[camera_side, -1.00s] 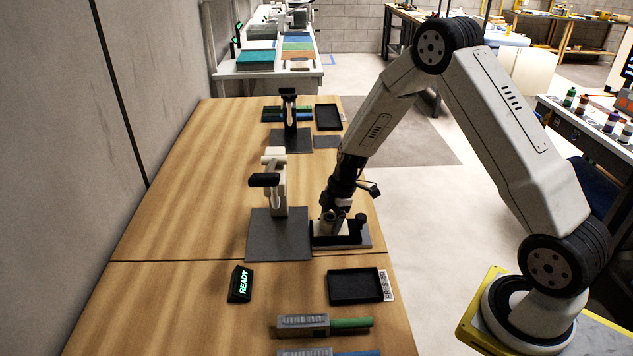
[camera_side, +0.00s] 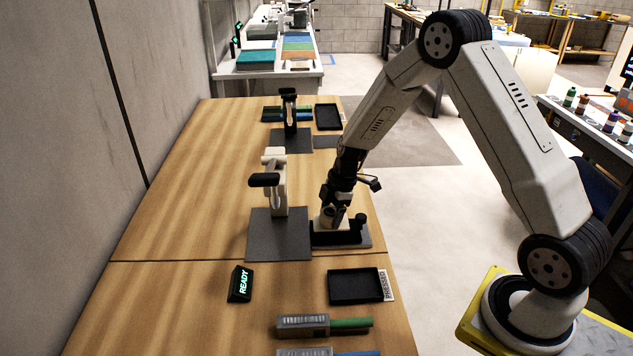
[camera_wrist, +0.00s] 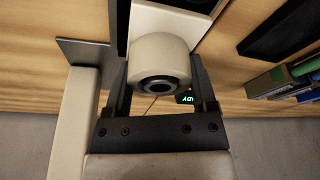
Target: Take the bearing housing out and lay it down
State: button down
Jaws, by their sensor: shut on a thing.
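The bearing housing (camera_wrist: 160,58) is a cream cylinder with a dark ring and bore in its end, seen in the wrist view. My gripper (camera_wrist: 161,75) has one finger on each side of it and is shut on it. The housing is small and partly hidden there. It appears just above the fixture, but I cannot tell whether it is fully clear. The black tray labelled PRESSED (camera_side: 355,287) is empty, nearer the camera.
A white press with a black handle (camera_side: 265,180) stands on a grey plate (camera_side: 278,240) left of the fixture. Bare wood lies at left.

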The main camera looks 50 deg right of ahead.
jog(key=shift+r, duration=0.7)
dwell(0.4)
jog(key=shift+r, duration=2.25)
jog(key=shift+s+a, duration=0.1)
jog(key=s+a, duration=0.8)
jog(key=s, duration=0.6)
jog(key=shift+a, duration=0.4)
dwell(0.4)
jog(key=shift+f, duration=1.2)
jog(key=shift+f, duration=1)
jog(key=shift+f, duration=0.5)
